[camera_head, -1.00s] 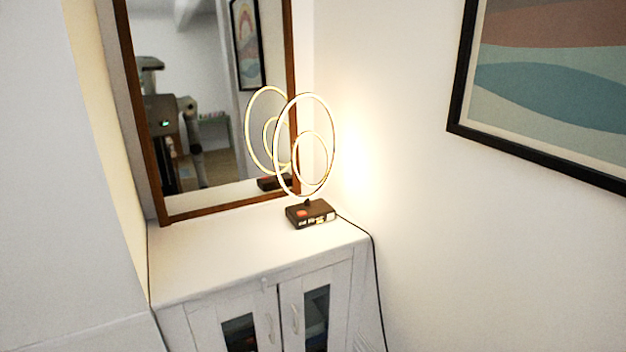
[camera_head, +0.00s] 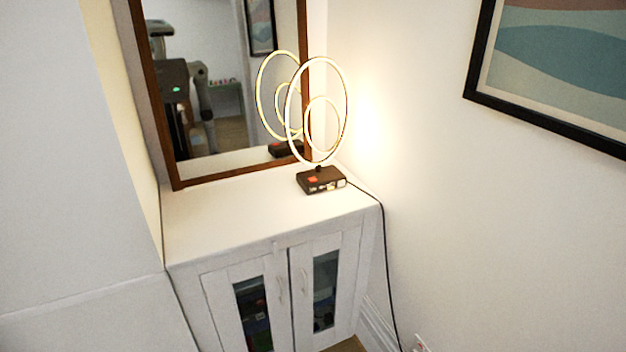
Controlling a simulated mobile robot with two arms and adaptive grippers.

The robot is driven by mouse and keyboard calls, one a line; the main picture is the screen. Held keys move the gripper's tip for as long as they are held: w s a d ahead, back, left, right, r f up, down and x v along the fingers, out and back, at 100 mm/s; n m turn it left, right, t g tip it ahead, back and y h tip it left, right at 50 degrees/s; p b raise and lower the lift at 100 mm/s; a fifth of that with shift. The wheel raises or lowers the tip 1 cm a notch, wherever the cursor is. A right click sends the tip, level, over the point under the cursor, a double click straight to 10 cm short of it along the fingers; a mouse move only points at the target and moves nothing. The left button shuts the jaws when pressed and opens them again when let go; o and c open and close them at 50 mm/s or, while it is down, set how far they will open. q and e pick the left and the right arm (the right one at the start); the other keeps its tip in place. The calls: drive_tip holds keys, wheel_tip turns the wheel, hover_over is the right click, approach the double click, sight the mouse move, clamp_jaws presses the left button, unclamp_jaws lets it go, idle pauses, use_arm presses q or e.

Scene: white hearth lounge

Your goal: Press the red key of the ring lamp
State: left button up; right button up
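The ring lamp (camera_head: 346,112) stands upright on the right part of a white cabinet top, close to the mirror and the right wall. Its two rings, a small one inside a large one, are lit. Its dark box-shaped base (camera_head: 322,187) carries a small red key (camera_head: 313,180) on top, toward the left. Nothing touches the lamp. Neither of my grippers shows directly in the head view.
The white cabinet (camera_head: 235,220) has two glazed doors, and its top is clear left of the lamp. A wood-framed mirror (camera_head: 205,110) stands behind, reflecting the lamp and me. A black cord (camera_head: 384,250) hangs at the cabinet's right side. A framed picture (camera_head: 555,70) hangs at right.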

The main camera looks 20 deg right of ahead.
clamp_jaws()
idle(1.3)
